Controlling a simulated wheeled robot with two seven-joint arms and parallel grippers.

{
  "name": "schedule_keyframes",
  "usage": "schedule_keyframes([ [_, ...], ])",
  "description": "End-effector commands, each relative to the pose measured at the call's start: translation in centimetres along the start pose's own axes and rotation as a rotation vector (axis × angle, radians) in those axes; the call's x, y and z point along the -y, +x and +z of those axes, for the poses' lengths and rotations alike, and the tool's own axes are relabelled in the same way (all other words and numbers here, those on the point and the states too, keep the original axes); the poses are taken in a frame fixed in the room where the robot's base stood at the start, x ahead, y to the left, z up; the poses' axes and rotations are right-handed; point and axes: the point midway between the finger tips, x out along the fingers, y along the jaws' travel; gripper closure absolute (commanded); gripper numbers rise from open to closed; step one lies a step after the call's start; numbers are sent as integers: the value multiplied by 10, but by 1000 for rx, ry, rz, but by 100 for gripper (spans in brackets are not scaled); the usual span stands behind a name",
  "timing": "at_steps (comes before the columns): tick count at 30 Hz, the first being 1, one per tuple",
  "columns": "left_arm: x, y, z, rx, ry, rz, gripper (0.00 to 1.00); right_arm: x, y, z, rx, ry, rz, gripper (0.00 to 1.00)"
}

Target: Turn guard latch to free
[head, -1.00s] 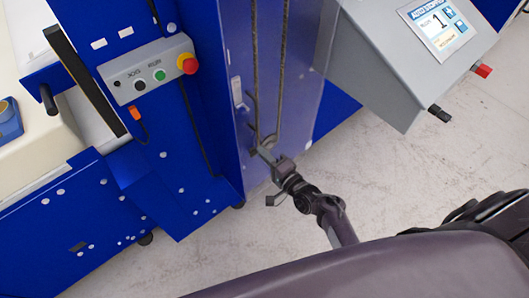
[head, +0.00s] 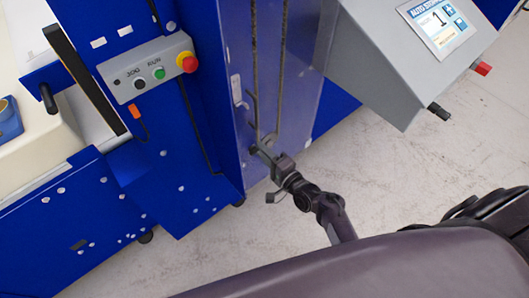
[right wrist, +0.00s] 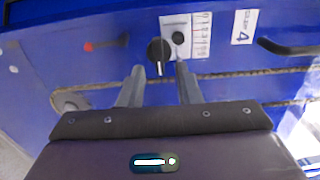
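A dark round knob with a pale pointer bar (right wrist: 159,50) is on the blue guard panel in the right wrist view; it looks like the guard latch. The pointer points down in that picture, toward my gripper. My right gripper (right wrist: 160,67) is open, one finger on each side of the pointer. I cannot tell whether the fingers touch it. In the head view my right gripper (head: 263,149) is at the blue guard panel (head: 300,90), where the latch cannot be made out. My left gripper is not in view.
Beside the knob are a small plate with a dark spot (right wrist: 178,38), a printed scale (right wrist: 202,35) and a label with a 4 (right wrist: 244,27). A button box (head: 148,70) is at left and a grey console (head: 385,65) at right. The floor (head: 430,150) is clear.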

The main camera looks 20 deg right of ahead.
Motion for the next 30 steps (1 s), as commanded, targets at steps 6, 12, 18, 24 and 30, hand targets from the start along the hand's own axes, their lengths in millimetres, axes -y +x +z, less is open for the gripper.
schedule_keyframes([
  [6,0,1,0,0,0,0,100,-1,-4,0,0,0,1,69],
  [12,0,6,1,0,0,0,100,-3,-34,0,-1,0,4,69],
  [18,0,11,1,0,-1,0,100,-2,-65,0,-1,-1,2,69],
  [24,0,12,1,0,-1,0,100,0,-78,0,1,0,0,69],
  [30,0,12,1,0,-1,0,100,0,-78,0,0,0,0,69],
])
